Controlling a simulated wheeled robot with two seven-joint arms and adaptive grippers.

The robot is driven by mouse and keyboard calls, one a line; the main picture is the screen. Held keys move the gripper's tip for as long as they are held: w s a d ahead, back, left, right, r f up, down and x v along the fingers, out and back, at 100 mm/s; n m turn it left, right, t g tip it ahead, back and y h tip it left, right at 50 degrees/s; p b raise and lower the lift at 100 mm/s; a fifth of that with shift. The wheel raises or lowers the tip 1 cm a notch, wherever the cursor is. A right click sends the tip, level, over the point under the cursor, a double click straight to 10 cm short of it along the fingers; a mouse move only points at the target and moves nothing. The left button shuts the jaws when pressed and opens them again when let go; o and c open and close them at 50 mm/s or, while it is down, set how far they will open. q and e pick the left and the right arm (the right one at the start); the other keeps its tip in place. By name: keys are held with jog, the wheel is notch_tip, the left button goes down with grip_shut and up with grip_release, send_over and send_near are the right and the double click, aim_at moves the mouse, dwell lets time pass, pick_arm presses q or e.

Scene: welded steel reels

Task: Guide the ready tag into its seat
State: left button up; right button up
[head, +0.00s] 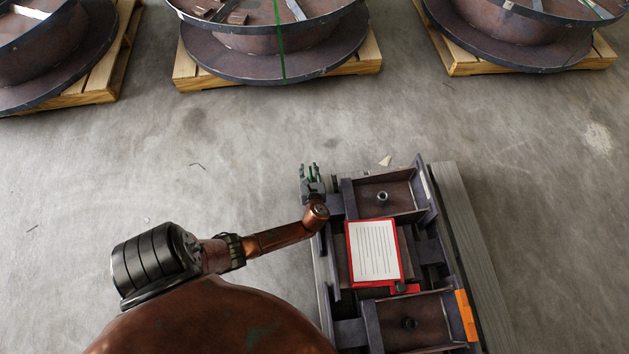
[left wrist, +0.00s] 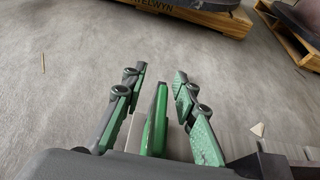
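My left gripper (head: 311,170) is beyond the far left corner of the dark steel fixture (head: 348,195), with its fingers pointing away from me. In the left wrist view the two green-padded fingers (left wrist: 160,75) are parted. A narrow green piece (left wrist: 156,120), seen edge-on and probably the ready tag, stands between them with a visible gap on each side. Pale surfaces show beside its lower part; I cannot tell what holds it up. A red-framed card with a white lined sheet (head: 375,252) lies on the middle of the fixture. I cannot make out the seat. My right gripper is not in view.
Steel reels on wooden pallets (head: 278,68) stand along the back. An orange block (head: 466,315) sits on the fixture's right side, beside a long grey beam (head: 470,240). Concrete floor (head: 230,140) between fixture and pallets is mostly clear, with small scraps.

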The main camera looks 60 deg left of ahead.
pick_arm(q)
jog(key=shift+a+r, duration=0.1)
jog(key=shift+c, duration=0.7)
grip_shut()
